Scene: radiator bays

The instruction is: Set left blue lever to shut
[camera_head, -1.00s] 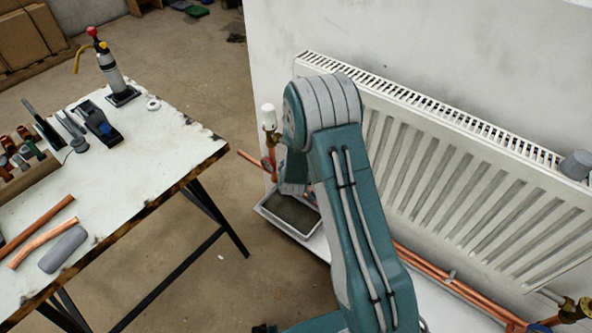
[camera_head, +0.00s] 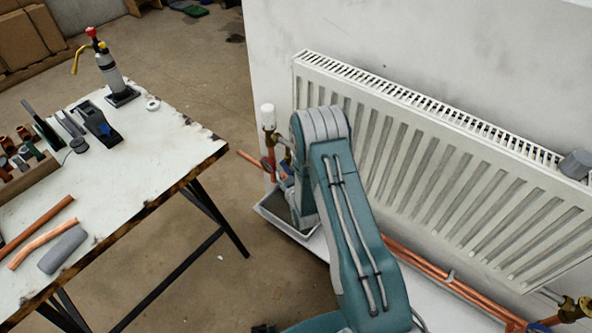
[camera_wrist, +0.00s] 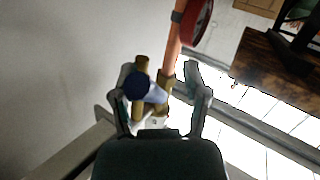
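My gripper (camera_wrist: 162,82) is open in the wrist view, with its two fingers apart on either side of brass valve fittings (camera_wrist: 142,68). A blue lever (camera_wrist: 157,95) lies between the fingers, with a dark round end in front of the brass at its left. I cannot tell whether a finger touches the lever. In the head view, a little blue (camera_head: 285,168) shows at the pipework by the radiator's left end. My arm hides most of the valve and the gripper there.
A red handwheel (camera_wrist: 197,22) sits by a copper pipe (camera_wrist: 175,45). A grey tray (camera_head: 272,219) lies under the pipework. The white radiator (camera_head: 430,165) is on the wall at right. A worktable (camera_head: 150,150) with tools and pipes stands at left, with open floor between.

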